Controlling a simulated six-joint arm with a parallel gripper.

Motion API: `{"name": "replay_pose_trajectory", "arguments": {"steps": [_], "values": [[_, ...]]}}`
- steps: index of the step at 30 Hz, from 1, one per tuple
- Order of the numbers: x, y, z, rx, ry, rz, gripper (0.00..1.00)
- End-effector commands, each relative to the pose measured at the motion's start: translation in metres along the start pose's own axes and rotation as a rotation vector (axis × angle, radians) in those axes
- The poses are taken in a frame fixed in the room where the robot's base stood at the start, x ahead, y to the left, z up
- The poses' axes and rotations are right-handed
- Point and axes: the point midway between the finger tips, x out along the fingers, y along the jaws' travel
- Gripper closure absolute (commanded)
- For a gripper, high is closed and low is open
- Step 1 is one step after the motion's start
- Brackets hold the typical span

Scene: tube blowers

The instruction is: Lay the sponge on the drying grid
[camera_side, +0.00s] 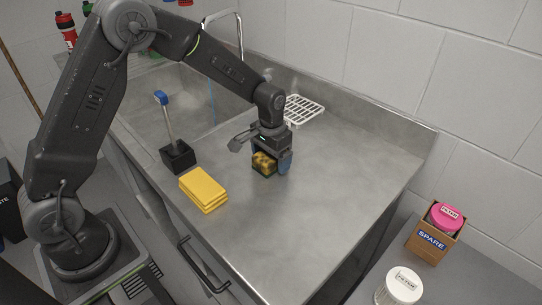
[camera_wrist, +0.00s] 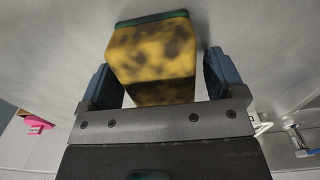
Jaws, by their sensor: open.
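The sponge (camera_side: 264,164) is yellow with dark blotches and has a green layer. It is on the steel counter in the side view, under my gripper. My gripper (camera_side: 271,165) is open and low over the counter, with its blue fingers around the sponge. In the wrist view the sponge (camera_wrist: 155,55) fills the space between the fingers of my gripper (camera_wrist: 160,75), and a gap shows beside the right finger. The white drying grid (camera_side: 304,109) lies at the back of the counter by the wall, behind my gripper and partly hidden by my wrist.
Stacked yellow cloths (camera_side: 203,188) lie at the counter's front left. A black holder (camera_side: 178,157) with a blue-topped brush stands behind them. The sink (camera_side: 190,95) is at the back left. A SPARE box (camera_side: 433,236) sits beyond the counter's right end. The counter's right part is clear.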

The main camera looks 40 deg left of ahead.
Motion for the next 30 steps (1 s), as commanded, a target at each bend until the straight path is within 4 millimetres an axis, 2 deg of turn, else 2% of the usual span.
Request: {"name": "replay_pose_trajectory", "arguments": {"steps": [5, 8, 15, 21, 30], "values": [[-0.010, 0.000, -0.001, 0.000, 0.002, 0.000, 0.11], [-0.026, 0.000, -0.001, 0.000, 0.004, 0.000, 0.11], [-0.078, 0.000, -0.001, 0.000, 0.005, 0.000, 0.11], [-0.110, 0.000, -0.001, 0.000, 0.003, 0.000, 0.11], [-0.124, 0.000, 0.000, 0.000, 0.002, 0.000, 0.11]]}}
